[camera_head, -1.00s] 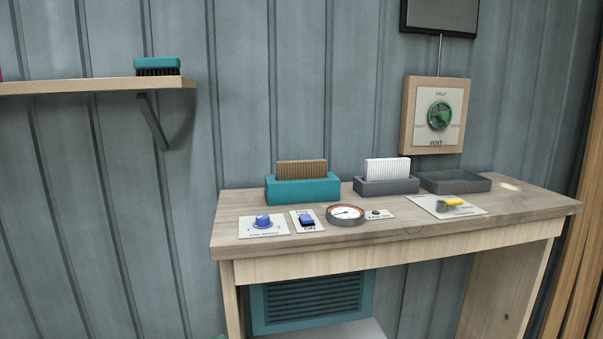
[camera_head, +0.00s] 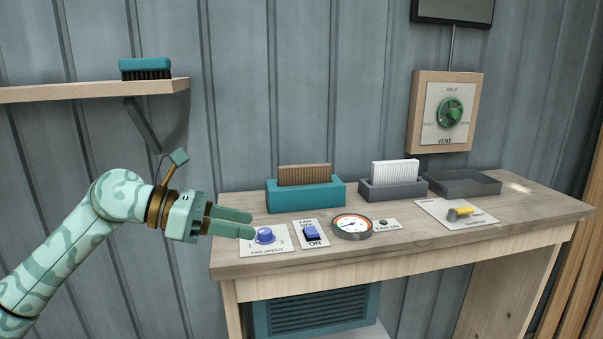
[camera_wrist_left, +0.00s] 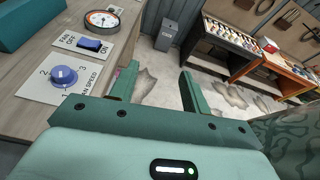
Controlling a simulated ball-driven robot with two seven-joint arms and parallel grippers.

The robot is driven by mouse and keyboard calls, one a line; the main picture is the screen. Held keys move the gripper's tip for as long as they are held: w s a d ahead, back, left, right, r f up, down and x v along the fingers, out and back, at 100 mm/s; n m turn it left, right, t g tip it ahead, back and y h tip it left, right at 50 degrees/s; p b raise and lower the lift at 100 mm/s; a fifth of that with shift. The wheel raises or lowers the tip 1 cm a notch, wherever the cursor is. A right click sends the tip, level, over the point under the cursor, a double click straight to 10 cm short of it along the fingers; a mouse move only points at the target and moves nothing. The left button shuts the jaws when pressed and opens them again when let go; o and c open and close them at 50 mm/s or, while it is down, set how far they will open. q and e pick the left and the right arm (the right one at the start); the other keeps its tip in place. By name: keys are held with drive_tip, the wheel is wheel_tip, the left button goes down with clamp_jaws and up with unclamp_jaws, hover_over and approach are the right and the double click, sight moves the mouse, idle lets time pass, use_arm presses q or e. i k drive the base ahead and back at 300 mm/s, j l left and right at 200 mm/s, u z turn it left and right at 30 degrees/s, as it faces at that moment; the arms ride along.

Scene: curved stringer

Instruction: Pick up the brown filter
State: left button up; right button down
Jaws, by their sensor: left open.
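The brown filter (camera_head: 305,174) is a pleated block standing upright in a teal holder (camera_head: 330,196) at the back left of the wooden workbench. My left gripper (camera_head: 232,222) is open and empty, at the bench's left end, in front of and to the left of the filter and apart from it. Its fingers, near the fan speed knob (camera_head: 265,235), also show in the left wrist view (camera_wrist_left: 157,82). The filter is not visible in that wrist view; only a teal block, likely the holder (camera_wrist_left: 28,20), shows at its top left. My right gripper is not in view.
A white filter (camera_head: 394,174) in a grey holder and an empty grey tray (camera_head: 465,183) stand right of the teal holder. A fan switch (camera_head: 311,233), a round gauge (camera_head: 352,226) and a yellow-handled control (camera_head: 460,213) line the bench front. A brush (camera_head: 146,68) lies on the left shelf.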

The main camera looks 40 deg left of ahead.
sight(320, 172)
drive_tip(key=i+j, duration=0.25)
drive_tip(key=j, duration=0.2)
drive_tip(key=i+j, duration=0.3)
drive_tip(key=j, duration=0.15)
drive_tip(key=i+j, duration=0.25)
drive_tip(key=j, duration=0.2)
